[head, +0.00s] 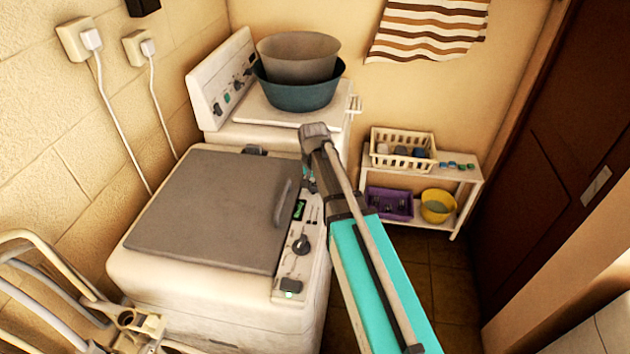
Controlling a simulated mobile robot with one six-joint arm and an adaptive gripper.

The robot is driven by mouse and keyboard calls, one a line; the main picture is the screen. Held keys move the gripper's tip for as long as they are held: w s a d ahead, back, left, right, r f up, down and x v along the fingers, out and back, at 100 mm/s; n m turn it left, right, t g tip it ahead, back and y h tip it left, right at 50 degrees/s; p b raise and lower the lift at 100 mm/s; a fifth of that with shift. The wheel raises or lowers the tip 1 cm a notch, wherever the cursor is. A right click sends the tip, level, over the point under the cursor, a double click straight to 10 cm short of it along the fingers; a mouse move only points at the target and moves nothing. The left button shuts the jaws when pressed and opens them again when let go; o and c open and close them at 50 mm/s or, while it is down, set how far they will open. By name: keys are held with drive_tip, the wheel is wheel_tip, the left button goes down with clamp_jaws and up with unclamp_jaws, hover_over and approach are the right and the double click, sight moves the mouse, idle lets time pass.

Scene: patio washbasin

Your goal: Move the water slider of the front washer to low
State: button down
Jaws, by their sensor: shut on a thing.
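The front washer (150,270) is a white top-loader with a grey lid (210,205), closed. Its narrow control panel (290,262) runs along the right edge. My gripper (308,182) points down at the panel's far end, partly hidden by my arm. It is shut on a small control there. The water slider's handle and setting cannot be made out.
A second washer (198,95) stands behind, with a teal basin (290,95) and a grey basin (297,52) stacked on it. A white shelf (460,172) holds a basket (403,146), a purple crate (390,204) and a yellow bucket (437,207). Tiled floor right of the front washer is clear.

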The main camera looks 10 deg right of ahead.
drive_tip(key=shift+s+a, duration=0.15)
drive_tip(key=shift+s, duration=0.25)
drive_tip(key=shift+c, duration=1.6)
unclamp_jaws()
drive_tip(key=shift+s, duration=0.1)
drive_tip(key=shift+w, duration=0.2)
